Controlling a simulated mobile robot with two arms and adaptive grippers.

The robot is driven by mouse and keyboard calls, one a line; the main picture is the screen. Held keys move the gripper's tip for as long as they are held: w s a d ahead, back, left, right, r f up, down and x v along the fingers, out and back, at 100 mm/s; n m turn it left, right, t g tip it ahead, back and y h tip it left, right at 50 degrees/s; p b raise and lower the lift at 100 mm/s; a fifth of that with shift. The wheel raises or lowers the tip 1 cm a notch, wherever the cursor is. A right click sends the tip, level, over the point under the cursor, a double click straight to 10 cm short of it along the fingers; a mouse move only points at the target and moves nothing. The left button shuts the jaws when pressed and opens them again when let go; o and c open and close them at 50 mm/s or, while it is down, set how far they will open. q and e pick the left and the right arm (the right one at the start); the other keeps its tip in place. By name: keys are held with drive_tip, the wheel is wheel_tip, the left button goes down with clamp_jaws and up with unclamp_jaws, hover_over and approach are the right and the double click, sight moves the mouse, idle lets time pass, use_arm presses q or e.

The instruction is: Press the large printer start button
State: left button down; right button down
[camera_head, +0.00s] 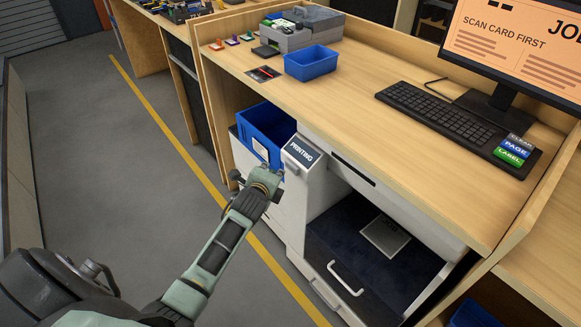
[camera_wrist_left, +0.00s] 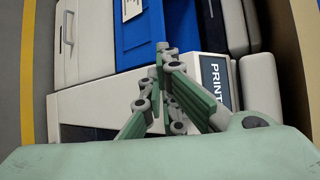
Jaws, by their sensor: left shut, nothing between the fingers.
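The large white printer (camera_head: 292,205) stands under the desk at its left end. Its slanted panel (camera_head: 300,153) reads PRINTING in white on dark. In the left wrist view the panel (camera_wrist_left: 216,82) is partly covered by my gripper, with PRINT legible. I cannot make out the start button; it may be hidden behind the gripper. My left gripper (camera_head: 276,174) is shut and empty, just in front of and below the panel. Its closed fingers (camera_wrist_left: 166,72) point at the printer front beside the panel in the left wrist view. Contact cannot be told. My right gripper is not in view.
A blue bin (camera_head: 258,138) sits behind the panel. The desk (camera_head: 345,105) holds a blue tray (camera_head: 311,65), a grey device (camera_head: 300,36), a keyboard (camera_head: 430,118), a monitor (camera_head: 525,45) and CLEAR, PAGE and LABEL keys (camera_head: 513,149). The floor at left is clear.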

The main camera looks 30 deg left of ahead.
use_arm(q)
drive_tip(key=s, duration=0.1)
drive_tip(key=s+a+p, duration=0.1)
drive_tip(key=s+p, duration=0.1)
drive_tip(key=shift+s+a+r, duration=0.1)
drive_tip(key=shift+s+a, duration=0.25)
drive_tip(key=shift+s, duration=0.05)
idle(0.5)
drive_tip(key=s+d+f+n+g+h, duration=0.1)
drive_tip(key=s+d+f+n+g, duration=0.15)
drive_tip(key=s+f, duration=0.5)
drive_tip(key=s+d+f+n+g+h, duration=0.1)
drive_tip(key=s+d+f+n, duration=0.3)
drive_tip(key=f, duration=0.6)
drive_tip(key=s+d+f+n+g, duration=0.1)
drive_tip(key=s+d+f+g, duration=0.1)
drive_tip(key=s+f, duration=0.6)
drive_tip(key=s+d+f+n+g, duration=0.2)
drive_tip(key=s+f, duration=0.3)
drive_tip(key=s, duration=0.5)
drive_tip(key=s+d+f+n+g+h, duration=0.1)
drive_tip(key=s+f, duration=0.4)
drive_tip(key=s, duration=0.6)
drive_tip(key=s+d+f+n+g, duration=0.3)
drive_tip(key=s+d+f+n, duration=0.2)
drive_tip(key=s, duration=0.5)
drive_tip(key=shift+s+f+h, duration=0.25)
drive_tip(key=shift+f+h, duration=0.05)
drive_tip(key=shift+h, duration=0.1)
idle(0.8)
